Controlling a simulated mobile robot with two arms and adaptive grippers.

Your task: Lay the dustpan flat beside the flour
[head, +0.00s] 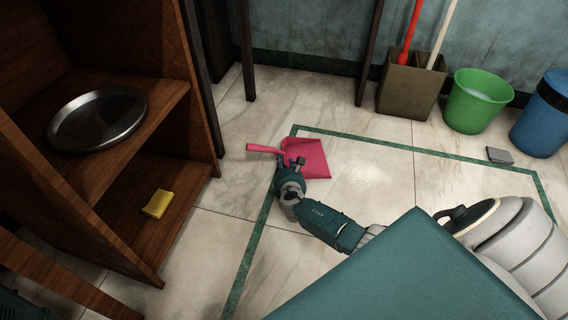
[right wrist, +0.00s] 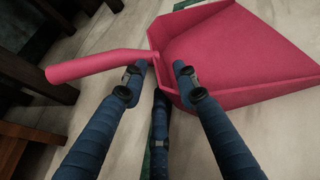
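The pink dustpan (head: 312,160) lies on the tiled floor in the head view, its handle (head: 263,148) pointing left. In the right wrist view the dustpan (right wrist: 235,55) fills the upper right, and its handle (right wrist: 95,67) runs to the left. My right gripper (head: 293,163) is at the handle end of the pan. In the right wrist view its fingertips (right wrist: 158,74) are spread, with the base of the handle and the pan's corner between and just beyond them. I cannot tell whether they touch. I can make out no flour.
A wooden shelf unit (head: 188,95) at the left holds a metal plate (head: 98,118) and a yellow sponge (head: 158,203). A brown bin (head: 408,88) with two poles, a green bucket (head: 477,100) and a blue bin (head: 543,118) stand at the back right.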

